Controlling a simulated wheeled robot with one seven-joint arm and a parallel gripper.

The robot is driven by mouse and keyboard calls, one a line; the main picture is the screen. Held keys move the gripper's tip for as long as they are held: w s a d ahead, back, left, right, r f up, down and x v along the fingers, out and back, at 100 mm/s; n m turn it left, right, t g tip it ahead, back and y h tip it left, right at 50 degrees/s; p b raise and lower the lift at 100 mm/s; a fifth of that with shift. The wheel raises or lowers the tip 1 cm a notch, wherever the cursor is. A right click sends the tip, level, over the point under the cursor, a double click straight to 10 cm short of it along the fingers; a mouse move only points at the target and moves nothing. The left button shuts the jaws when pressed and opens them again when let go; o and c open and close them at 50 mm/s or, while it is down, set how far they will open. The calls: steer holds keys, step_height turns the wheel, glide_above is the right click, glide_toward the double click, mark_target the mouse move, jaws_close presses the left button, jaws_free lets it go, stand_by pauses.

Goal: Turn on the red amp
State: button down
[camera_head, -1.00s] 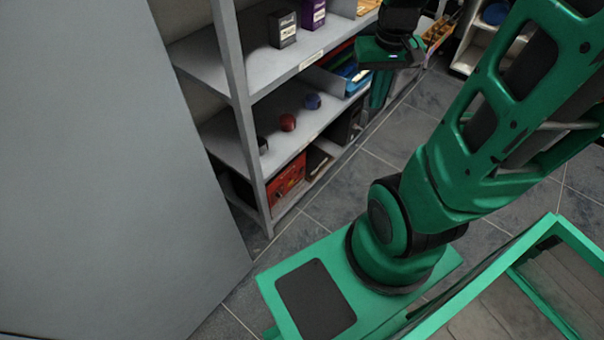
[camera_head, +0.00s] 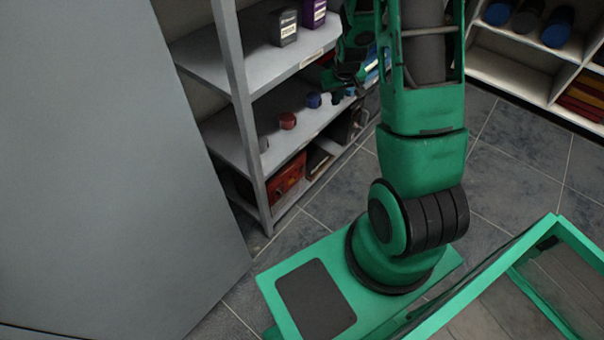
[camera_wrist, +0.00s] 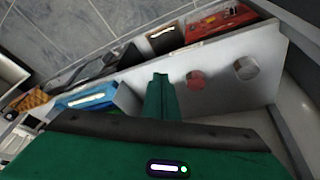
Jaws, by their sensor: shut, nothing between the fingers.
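The red amp (camera_head: 287,180) sits on the lowest level of the grey shelf unit, near its front left post in the head view. Its red case also shows at the top of the wrist view (camera_wrist: 222,22). My gripper (camera_wrist: 160,78) is shut and empty. In the wrist view its fingers point over the middle shelf board, apart from the amp. In the head view my gripper is beside the shelves, above and right of the amp, and partly hidden by my arm. The amp's switch is too small to make out.
On the middle shelf (camera_head: 232,137) stand a red round object (camera_head: 288,121) and a blue one (camera_head: 313,100), near my gripper. A brown-fronted box (camera_wrist: 163,38) is beside the amp. A large grey panel (camera_head: 110,170) stands at left. The floor (camera_head: 330,200) before the shelves is clear.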

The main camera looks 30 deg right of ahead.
mark_target(303, 169)
steer(key=w+f+n+t, duration=0.1)
steer(key=w+f+t, duration=0.15)
steer(key=f, duration=0.95)
steer(key=w+f+t, duration=0.1)
steer(key=w+f, duration=0.2)
steer(key=f, duration=1)
steer(key=s+a+f+t, duration=0.1)
steer(key=s+f, duration=0.3)
steer(key=f, duration=0.5)
steer(key=s+a+f+t, duration=0.1)
steer(key=s+a+f, duration=0.1)
steer(key=s+f, duration=0.3)
steer(key=shift+s+a+f+h, duration=0.15)
steer(key=shift+s+f+h, duration=0.15)
steer(key=shift+f, duration=1.8)
steer(key=w+a+f, duration=0.1)
steer(key=w+a, duration=0.2)
steer(key=w, duration=0.5)
steer(key=shift+w, duration=0.2)
